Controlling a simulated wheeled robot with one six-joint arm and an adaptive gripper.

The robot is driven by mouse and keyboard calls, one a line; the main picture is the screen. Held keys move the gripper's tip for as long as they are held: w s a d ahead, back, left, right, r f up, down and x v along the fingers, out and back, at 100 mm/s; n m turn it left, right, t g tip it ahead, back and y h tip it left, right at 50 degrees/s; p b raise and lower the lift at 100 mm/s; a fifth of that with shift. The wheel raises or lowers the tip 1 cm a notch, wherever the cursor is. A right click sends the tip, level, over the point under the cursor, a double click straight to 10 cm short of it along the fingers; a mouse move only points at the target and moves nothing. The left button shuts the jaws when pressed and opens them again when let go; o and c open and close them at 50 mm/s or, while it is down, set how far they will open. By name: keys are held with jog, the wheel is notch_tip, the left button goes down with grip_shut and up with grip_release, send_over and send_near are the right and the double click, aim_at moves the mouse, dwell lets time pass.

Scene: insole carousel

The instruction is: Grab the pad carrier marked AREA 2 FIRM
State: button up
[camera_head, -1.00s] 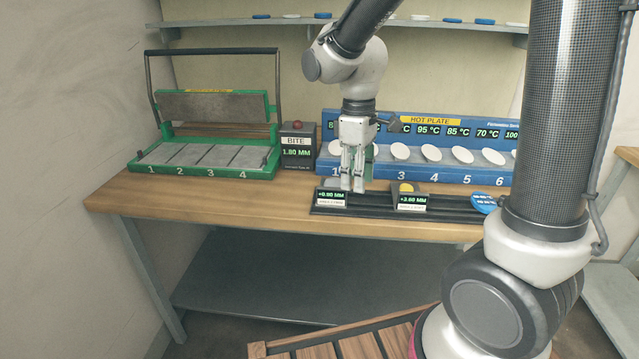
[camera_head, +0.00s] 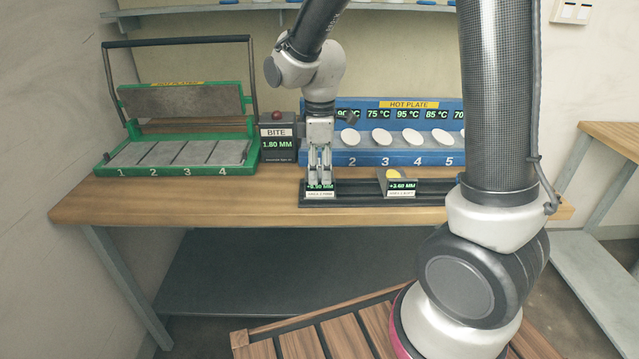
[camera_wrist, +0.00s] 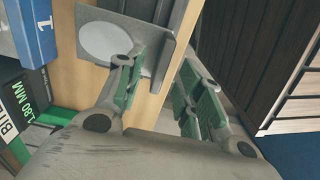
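Two pad carriers stand in a black rack (camera_head: 350,202) at the table's front. The left carrier (camera_head: 320,194) has a green-lit readout and a white label. The right carrier (camera_head: 401,190) reads +3.60 MM and has a yellow pad. The label print is too small to tell which says AREA 2 FIRM. My gripper (camera_head: 319,181) points down at the left carrier and partly covers it. In the wrist view my gripper (camera_wrist: 160,85) is open, with green finger pads apart. A grey angled plate (camera_wrist: 165,45) with a pale round disc lies at the fingertips; contact is unclear.
A blue hot plate (camera_head: 420,160) with several white discs stands right behind the rack. A BITE readout box (camera_head: 277,145) and a green four-slot press (camera_head: 240,165) stand to the left. The wooden tabletop (camera_head: 180,200) is clear in front of the press.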

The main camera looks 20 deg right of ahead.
aim_at(320, 180)
notch_tip(320, 180, down, 4)
jog(key=shift+s+r, duration=0.1)
jog(key=shift+r, duration=0.15)
grip_shut()
